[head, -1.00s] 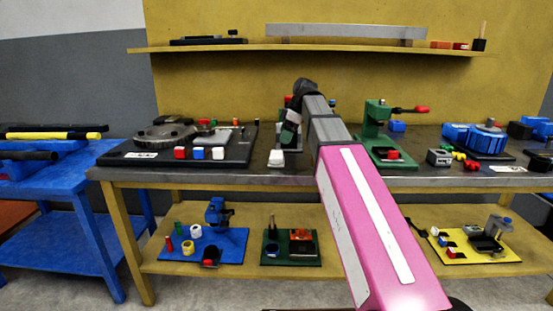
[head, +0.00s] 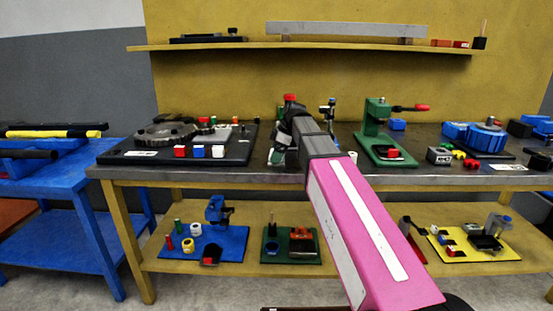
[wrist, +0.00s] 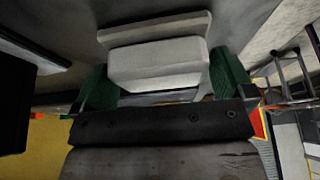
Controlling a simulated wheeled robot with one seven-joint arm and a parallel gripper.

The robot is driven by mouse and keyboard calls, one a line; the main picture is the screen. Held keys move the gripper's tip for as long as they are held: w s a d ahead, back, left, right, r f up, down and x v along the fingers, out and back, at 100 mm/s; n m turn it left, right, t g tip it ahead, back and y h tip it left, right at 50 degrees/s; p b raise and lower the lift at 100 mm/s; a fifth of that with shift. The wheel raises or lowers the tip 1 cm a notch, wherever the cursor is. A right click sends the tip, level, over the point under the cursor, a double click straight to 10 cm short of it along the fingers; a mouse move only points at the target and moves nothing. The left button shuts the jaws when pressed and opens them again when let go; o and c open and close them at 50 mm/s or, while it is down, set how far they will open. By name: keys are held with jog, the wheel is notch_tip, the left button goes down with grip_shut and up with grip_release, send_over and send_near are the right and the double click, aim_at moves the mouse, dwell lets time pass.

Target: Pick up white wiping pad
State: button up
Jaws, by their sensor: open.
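The white wiping pad (wrist: 156,64) fills the upper middle of the wrist view, a pale block with a wider plate along its far side. My gripper (wrist: 164,84) has its two green fingers spread, one to the left of the pad and one to the right. The pad lies between the fingers; whether either finger touches it I cannot tell. In the head view my gripper (head: 282,156) is low over the workbench, left of the green press, and my wrist largely hides the pad.
The workbench (head: 330,178) holds a black fixture board (head: 133,158) with red, white and blue blocks to the left. A green press (head: 376,135) stands to the right of my arm. A shelf (head: 200,47) runs along the wall above.

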jog(key=c, duration=0.8)
jog(key=shift+o, duration=0.2)
jog(key=shift+r, duration=0.1)
jog(key=shift+r, duration=0.4)
notch_tip(320, 180, up, 4)
jog(key=shift+a+f, duration=0.15)
jog(key=shift+f, duration=0.1)
jog(key=s+a+r, duration=0.2)
jog(key=a+r, duration=0.4)
jog(key=a, duration=0.5)
jog(key=shift+s+r, duration=0.2)
jog(key=shift+r, duration=0.05)
jog(key=shift+o, duration=0.8)
jog(key=shift+c, duration=0.2)
